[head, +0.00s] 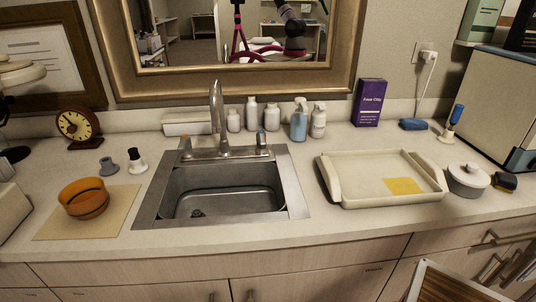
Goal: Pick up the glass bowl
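An amber-orange bowl (84,195), which looks like the glass bowl, stands upright on a flat tan mat (51,228) at the left of the counter. Its lower side is darker and its rim is clear of other objects. My gripper is not directly in view, and nothing is touching the bowl.
A sink (222,196) lies right of the mat. Small grey (108,167) and black-and-white (136,161) items and a clock (77,125) stand behind the bowl. A cream tray (352,180) and a lidded pot (467,179) are at right. A mirror (347,78) hangs behind.

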